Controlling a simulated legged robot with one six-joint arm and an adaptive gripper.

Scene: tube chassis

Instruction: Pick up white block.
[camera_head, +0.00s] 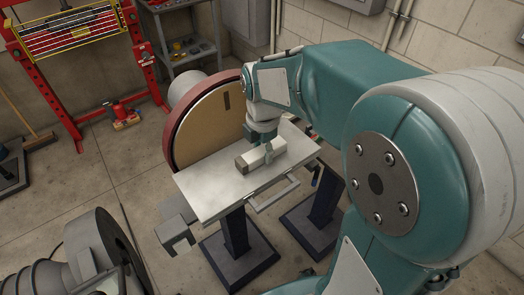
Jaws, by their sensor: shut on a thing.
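The white block (258,156) is a long pale piece with a darker end face toward the left. It is at the middle of the flat grey table (205,187) of a disc machine. My gripper (268,150) points down over the block and is shut on it near its middle. My wrist hides part of the area behind the block. I cannot tell whether the block touches the table or is slightly above it.
A large sanding disc (208,125) with a red guard stands right behind the table. A red press frame (60,100) and a grey shelf (180,45) are at the back left. Another grey machine (85,255) is at the lower left. Floor at the left middle is clear.

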